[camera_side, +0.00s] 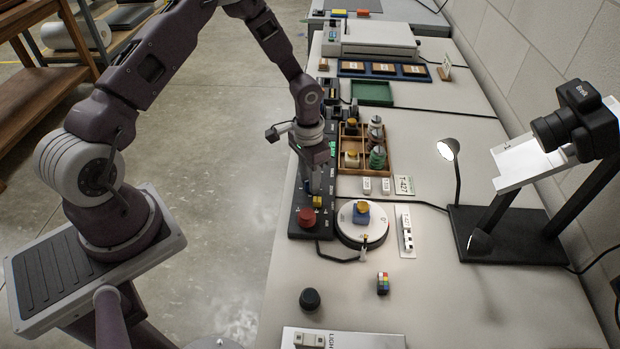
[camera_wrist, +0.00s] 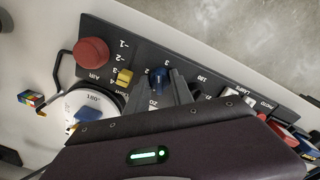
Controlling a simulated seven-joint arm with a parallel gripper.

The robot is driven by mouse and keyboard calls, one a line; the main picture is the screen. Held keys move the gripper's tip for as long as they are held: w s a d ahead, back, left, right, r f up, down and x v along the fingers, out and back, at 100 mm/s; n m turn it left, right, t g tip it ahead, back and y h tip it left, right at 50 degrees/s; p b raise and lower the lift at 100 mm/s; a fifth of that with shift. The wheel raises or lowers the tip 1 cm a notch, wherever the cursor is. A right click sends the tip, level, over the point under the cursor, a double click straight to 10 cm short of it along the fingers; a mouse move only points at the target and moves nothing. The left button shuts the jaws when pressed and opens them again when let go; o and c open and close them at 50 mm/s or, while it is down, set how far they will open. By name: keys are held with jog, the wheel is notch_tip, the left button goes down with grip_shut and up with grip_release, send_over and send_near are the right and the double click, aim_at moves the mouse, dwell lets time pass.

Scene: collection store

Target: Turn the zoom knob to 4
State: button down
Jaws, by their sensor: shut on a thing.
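A dark control panel (camera_side: 301,233) runs along the table's left edge in the side view. It also shows in the wrist view (camera_wrist: 215,75). A blue knob (camera_wrist: 158,80) on it, beside a partly hidden label that starts with "ZO", appears to be the zoom knob. A bit of it shows in the side view (camera_side: 307,186). My gripper (camera_side: 316,190) points down at the panel and is shut on this knob. In the wrist view its grey fingers (camera_wrist: 170,92) stand at the knob. The knob's pointer and scale are mostly hidden, so I cannot tell its setting.
A red button (camera_side: 307,217) and a yellow slider (camera_side: 317,201) sit close by on the panel. A round white turntable (camera_side: 345,231) bears a blue and yellow object (camera_side: 361,212). A camera stand (camera_side: 515,248) is at the right.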

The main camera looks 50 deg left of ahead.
jog(key=m, duration=0.6)
jog(key=shift+w+m, duration=0.1)
jog(key=shift+m, duration=0.2)
jog(key=m, duration=0.5)
jog(key=shift+g, duration=0.3)
jog(key=m, duration=0.5)
jog(key=shift+d+m+y, duration=0.1)
jog(key=shift+m+y, duration=0.2)
jog(key=shift+m, duration=0.1)
jog(key=m, duration=0.6)
jog(key=c, duration=1.1)
grip_release()
notch_tip(320, 180, up, 7)
jog(key=shift+w+d+r, duration=0.1)
jog(key=shift+w, duration=0.05)
